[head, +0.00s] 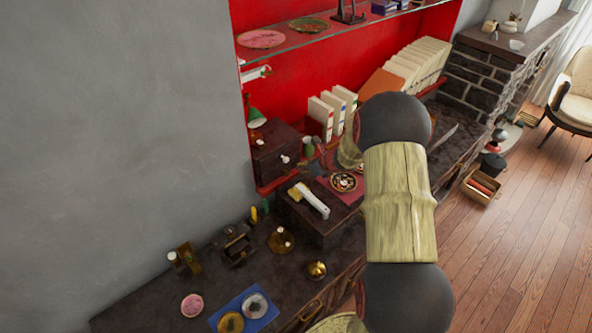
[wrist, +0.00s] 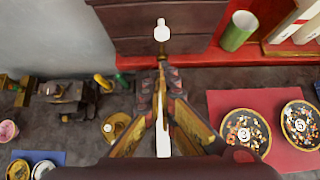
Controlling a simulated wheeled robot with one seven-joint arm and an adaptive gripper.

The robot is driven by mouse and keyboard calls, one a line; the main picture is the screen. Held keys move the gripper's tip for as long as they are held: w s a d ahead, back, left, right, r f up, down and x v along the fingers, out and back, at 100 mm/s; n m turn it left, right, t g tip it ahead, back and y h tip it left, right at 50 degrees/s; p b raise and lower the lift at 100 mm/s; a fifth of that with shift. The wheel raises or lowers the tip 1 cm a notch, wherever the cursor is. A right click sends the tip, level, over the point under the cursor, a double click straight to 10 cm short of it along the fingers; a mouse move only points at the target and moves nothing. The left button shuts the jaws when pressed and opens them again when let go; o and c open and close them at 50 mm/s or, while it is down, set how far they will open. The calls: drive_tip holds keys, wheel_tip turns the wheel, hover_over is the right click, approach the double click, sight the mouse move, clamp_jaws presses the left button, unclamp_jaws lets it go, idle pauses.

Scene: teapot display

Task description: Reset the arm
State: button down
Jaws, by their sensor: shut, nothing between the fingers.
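My gripper (wrist: 160,68) is in the middle of the wrist view. Its brown and dark red fingers run together to a point, shut and empty. The tips appear just short of a white knob (wrist: 161,30) on a small dark chest (wrist: 195,22); I cannot tell the gap in depth. A pale strip shows between the finger bases; I cannot tell what it is. In the head view my arm, with dark round joints and a pale wood-like link, covers the right of the counter. I cannot clearly make out my gripper there.
The dark chest (head: 272,153) stands by the wall. Plates (wrist: 246,132) lie on a red mat (wrist: 220,101) at right, near a green cup (wrist: 239,31). Small brass items (head: 281,240) and a blue mat (head: 241,309) are at left. A glass shelf (head: 350,29) hangs above.

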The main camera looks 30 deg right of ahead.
drive_tip(key=v, duration=0.6)
drive_tip(key=shift+s+p, duration=0.2)
drive_tip(key=shift+p, duration=0.15)
drive_tip(key=s+a+r+n+g+y+b, duration=0.1)
drive_tip(key=s+a+r+n+g, duration=0.15)
drive_tip(key=s+a+n, duration=0.65)
drive_tip(key=s+a+r+n+g+y+b, duration=0.1)
drive_tip(key=s+a+n+g+y, duration=0.15)
drive_tip(key=s+a+n, duration=0.6)
drive_tip(key=s+a+r+n+h+b, duration=0.2)
drive_tip(key=s+a+r+n, duration=0.3)
drive_tip(key=n, duration=0.3)
drive_tip(key=s+a+r+n+t+h+b, duration=0.1)
drive_tip(key=s+a+r+n+b, duration=0.3)
drive_tip(key=s+n, duration=0.4)
wheel_tip(320, 180, up, 2)
drive_tip(key=shift+a+r+n+t+h+b, duration=0.25)
drive_tip(key=shift+a+n+h+b, duration=0.2)
drive_tip(key=shift+h, duration=0.4)
